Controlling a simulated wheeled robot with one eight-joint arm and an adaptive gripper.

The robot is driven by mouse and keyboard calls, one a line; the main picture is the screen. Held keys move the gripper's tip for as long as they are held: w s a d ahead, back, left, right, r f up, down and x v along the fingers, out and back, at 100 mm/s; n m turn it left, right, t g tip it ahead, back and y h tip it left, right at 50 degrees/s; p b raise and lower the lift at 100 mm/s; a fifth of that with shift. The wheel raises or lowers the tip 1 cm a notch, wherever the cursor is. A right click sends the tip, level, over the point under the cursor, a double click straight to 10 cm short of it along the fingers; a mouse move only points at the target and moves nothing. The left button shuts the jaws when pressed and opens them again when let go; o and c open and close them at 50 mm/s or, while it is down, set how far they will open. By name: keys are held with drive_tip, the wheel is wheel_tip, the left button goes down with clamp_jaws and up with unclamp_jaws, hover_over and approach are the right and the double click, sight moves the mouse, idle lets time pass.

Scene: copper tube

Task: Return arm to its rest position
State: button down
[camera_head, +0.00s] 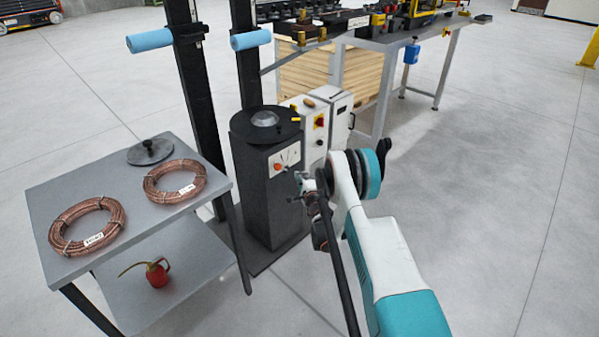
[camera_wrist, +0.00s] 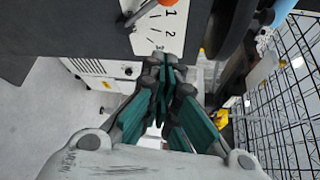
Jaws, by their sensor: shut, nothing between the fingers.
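My arm reaches up from the lower right in the head view, its white and teal links in front of a black machine cabinet (camera_head: 262,190). My gripper (camera_head: 302,182) is small and partly hidden there, close to the front of that cabinet. In the wrist view my gripper (camera_wrist: 167,72) shows its teal-padded fingers drawn together, with nothing held between them. Beyond the fingertips is a white panel (camera_wrist: 160,28) marked with numbers, with a grey lever and an orange knob by it. I cannot tell whether the fingertips touch anything.
A grey table (camera_head: 65,185) at left holds two copper coils (camera_head: 88,243) (camera_head: 190,165) and a dark disc (camera_head: 150,151). A red oil can (camera_head: 157,273) stands on its lower shelf. Black posts and a workbench (camera_head: 390,40) stand behind. Floor at right is clear.

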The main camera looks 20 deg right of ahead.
drive_tip(key=a+r+n+g+y, duration=0.1)
drive_tip(key=a+r+n, duration=0.25)
drive_tip(key=r, duration=0.55)
drive_tip(key=a+r+n+g+y, duration=0.1)
drive_tip(key=a+r+n, duration=0.25)
drive_tip(key=r, duration=0.65)
drive_tip(key=s+a+r+n+g+y, duration=0.1)
drive_tip(key=s+a+r+n, duration=0.1)
drive_tip(key=s+a+r, duration=0.35)
drive_tip(key=s+a+r+n+g+y, duration=0.1)
drive_tip(key=s+a+r+n, duration=0.2)
drive_tip(key=s+r, duration=0.45)
drive_tip(key=s+a+r+n+g, duration=0.1)
drive_tip(key=s+a+r+n, duration=0.2)
drive_tip(key=s, duration=0.6)
drive_tip(key=s+a+r+n+g, duration=0.2)
drive_tip(key=s+r, duration=0.3)
drive_tip(key=s, duration=0.3)
drive_tip(key=s+f+n+g, duration=0.1)
drive_tip(key=s+f+n, duration=0.1)
drive_tip(key=s, duration=0.9)
drive_tip(key=s+f+n+g+h, duration=0.1)
drive_tip(key=s+f+n, duration=0.2)
drive_tip(key=s, duration=0.9)
drive_tip(key=shift+a+h, duration=0.3)
